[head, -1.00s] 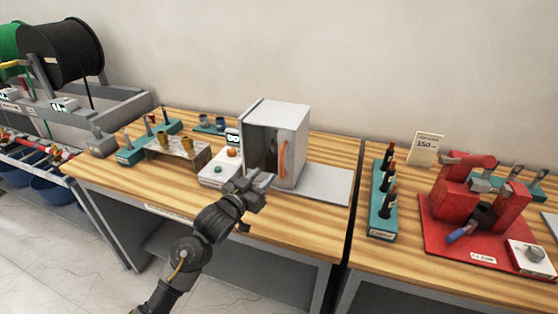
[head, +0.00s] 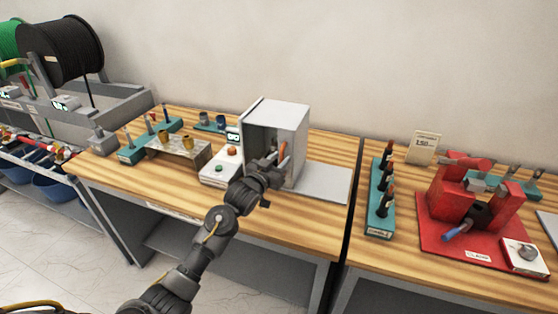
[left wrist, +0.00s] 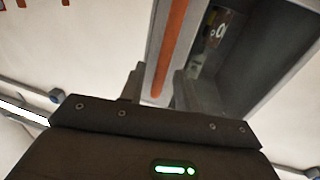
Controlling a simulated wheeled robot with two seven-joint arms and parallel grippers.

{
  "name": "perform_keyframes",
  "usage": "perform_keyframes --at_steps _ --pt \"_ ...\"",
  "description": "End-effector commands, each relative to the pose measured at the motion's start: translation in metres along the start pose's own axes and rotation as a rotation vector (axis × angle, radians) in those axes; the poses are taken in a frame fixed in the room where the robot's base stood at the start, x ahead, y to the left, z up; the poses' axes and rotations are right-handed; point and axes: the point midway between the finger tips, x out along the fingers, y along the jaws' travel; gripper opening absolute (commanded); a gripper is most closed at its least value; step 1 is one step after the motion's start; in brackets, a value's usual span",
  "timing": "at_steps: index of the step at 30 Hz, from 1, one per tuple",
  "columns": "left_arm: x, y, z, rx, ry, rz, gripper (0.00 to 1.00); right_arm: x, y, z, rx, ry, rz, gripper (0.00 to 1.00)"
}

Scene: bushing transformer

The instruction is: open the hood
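The hood is a pale grey box-shaped cabinet (head: 291,119) on the wooden bench. Its left front side shows a dark interior, and an upright orange handle (head: 283,149) is on its front edge. My left gripper (head: 274,163) is at the lower part of this handle and hides some of it. In the left wrist view the orange handle (left wrist: 171,45) runs down to between the two spread fingers (left wrist: 160,90). The fingers stand apart on either side, and I cannot tell whether they touch it. A dark interior (left wrist: 235,45) shows to the right. My right gripper is out of view.
A grey plate (head: 320,184) lies right of the cabinet. A white control box (head: 219,168) with buttons stands to its left, beside a metal stand (head: 178,152). A teal rack (head: 381,206) and red clamp fixture (head: 470,207) are on the right bench.

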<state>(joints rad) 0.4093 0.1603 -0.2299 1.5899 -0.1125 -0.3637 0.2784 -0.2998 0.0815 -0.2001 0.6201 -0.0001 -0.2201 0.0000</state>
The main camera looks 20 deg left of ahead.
Motion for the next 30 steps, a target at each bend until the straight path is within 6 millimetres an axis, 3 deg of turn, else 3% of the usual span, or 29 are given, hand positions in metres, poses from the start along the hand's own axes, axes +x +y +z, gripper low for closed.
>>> perform_keyframes --at_steps 1,7,18,23,30 --pt "0.0 0.0 0.0 0.0 0.0 0.0 0.25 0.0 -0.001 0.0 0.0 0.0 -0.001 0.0" --pt "0.0 0.0 0.0 0.0 0.0 0.0 0.0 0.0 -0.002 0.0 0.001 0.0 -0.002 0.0" --pt "0.001 0.005 0.0 -0.002 -0.001 0.001 0.0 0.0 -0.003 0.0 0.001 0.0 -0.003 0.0" --pt "0.005 0.03 0.0 -0.006 -0.001 0.004 0.0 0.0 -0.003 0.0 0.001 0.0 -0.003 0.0" --pt "0.016 0.085 0.0 -0.005 -0.001 0.003 0.0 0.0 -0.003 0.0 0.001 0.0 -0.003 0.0"
